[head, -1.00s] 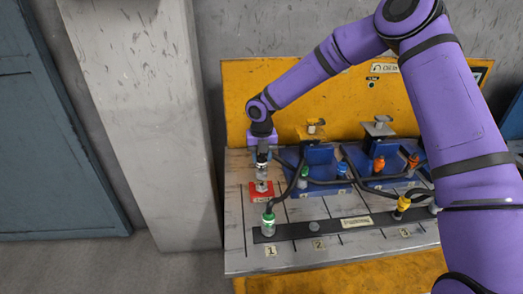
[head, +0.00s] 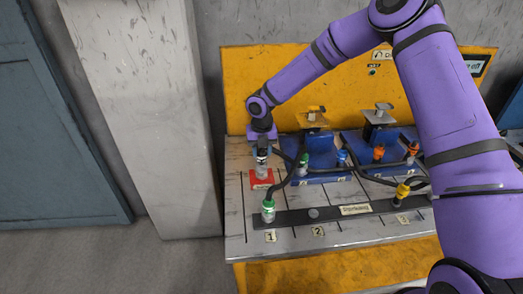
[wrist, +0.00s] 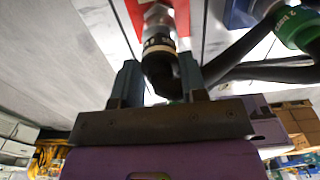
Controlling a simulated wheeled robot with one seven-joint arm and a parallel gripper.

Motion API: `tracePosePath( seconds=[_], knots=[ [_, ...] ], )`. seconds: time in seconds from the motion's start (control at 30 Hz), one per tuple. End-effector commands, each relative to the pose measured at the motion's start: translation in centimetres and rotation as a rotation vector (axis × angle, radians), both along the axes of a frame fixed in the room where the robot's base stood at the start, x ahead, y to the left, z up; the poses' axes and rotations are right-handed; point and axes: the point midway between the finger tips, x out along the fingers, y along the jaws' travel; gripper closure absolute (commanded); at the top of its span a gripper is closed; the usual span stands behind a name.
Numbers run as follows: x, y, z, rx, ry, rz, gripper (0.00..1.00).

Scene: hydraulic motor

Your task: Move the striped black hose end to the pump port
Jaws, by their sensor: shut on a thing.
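The striped black hose end (head: 262,153) is upright over the fitting on a small red plate (head: 256,184) at the bench's left. In the wrist view the hose end (wrist: 158,42) has a pale band and meets a clear and metal fitting on the red plate (wrist: 190,18); whether it is fully seated I cannot tell. My gripper (head: 262,136) is above it, pointing down. In the wrist view my gripper's fingers (wrist: 158,82) are shut on the black hose. The plate's label is too small to read.
A green-collared hose end (head: 268,211) stands on the dark bar (head: 330,212) in front, and a yellow one (head: 402,193) farther right. Blue motor mounts (head: 318,160) with green, blue and orange connectors stand to the right. Black hoses cross between them. Bench front left is clear.

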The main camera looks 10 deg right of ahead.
Motion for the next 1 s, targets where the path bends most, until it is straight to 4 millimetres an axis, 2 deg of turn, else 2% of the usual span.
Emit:
tracePosePath(
  seconds=[0.67,0.7,0.8,1.0],
  knots=[
    [0.0,0.0,-1.6,0.0,0.0,0.0,1.0],
    [0.1,0.0,-1.5,0.001,-0.001,0.0,0.51],
    [0.1,0.0,-1.5,0.0,-0.001,0.0,0.3],
    [0.0,0.0,-1.6,0.0,0.0,0.0,0.3]
  ],
)
